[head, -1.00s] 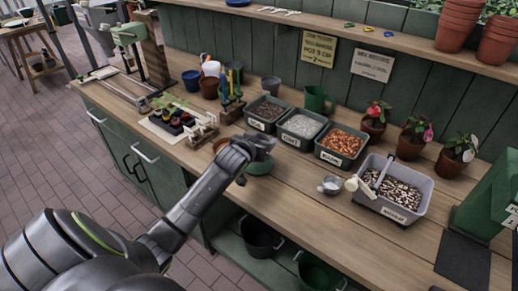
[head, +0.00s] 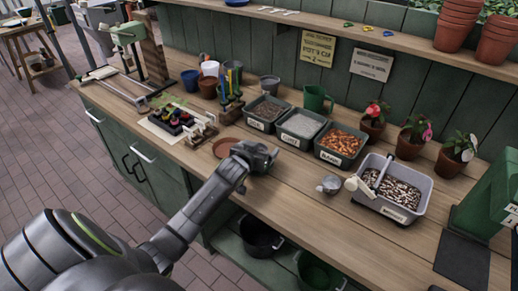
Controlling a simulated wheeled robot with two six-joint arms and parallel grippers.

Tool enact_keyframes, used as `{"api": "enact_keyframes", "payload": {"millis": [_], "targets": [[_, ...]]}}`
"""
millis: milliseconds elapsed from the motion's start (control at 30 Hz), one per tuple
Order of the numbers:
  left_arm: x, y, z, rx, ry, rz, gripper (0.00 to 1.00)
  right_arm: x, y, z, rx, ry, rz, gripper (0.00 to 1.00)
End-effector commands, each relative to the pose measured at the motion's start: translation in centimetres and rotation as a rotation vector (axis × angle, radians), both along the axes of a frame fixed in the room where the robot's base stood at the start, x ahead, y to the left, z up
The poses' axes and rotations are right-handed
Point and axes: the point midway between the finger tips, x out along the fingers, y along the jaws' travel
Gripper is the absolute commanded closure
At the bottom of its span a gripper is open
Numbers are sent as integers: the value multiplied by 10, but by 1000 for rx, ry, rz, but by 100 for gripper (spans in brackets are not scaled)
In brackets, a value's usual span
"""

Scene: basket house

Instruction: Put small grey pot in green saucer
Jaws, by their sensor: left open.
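A small grey pot (head: 269,86) stands upright at the back of the bench, behind the row of bins. My left gripper (head: 268,158) is open above the front middle of the bench, well in front of the grey pot and apart from it. I see nothing held in its jaws. The green saucer is not visible now; the gripper covers the spot where it showed earlier. My right gripper is not in view.
A terracotta saucer (head: 225,147) lies just left of the gripper. Labelled bins (head: 299,141) stand behind it, with a green jug (head: 317,98) beside the grey pot.

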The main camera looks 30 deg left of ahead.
Motion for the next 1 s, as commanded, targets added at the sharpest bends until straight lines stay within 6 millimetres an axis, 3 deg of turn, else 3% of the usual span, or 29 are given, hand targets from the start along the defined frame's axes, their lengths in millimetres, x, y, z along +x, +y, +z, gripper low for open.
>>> {"api": "enact_keyframes", "payload": {"millis": [167, 333, 1000], "targets": [[0, 0, 4, 0, -1, 0, 13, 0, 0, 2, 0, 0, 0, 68], [-12, -2, 7, 1, 0, 0, 13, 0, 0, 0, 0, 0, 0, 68], [-103, -17, 41, 1, 0, 0, 13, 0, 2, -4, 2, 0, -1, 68]]}}
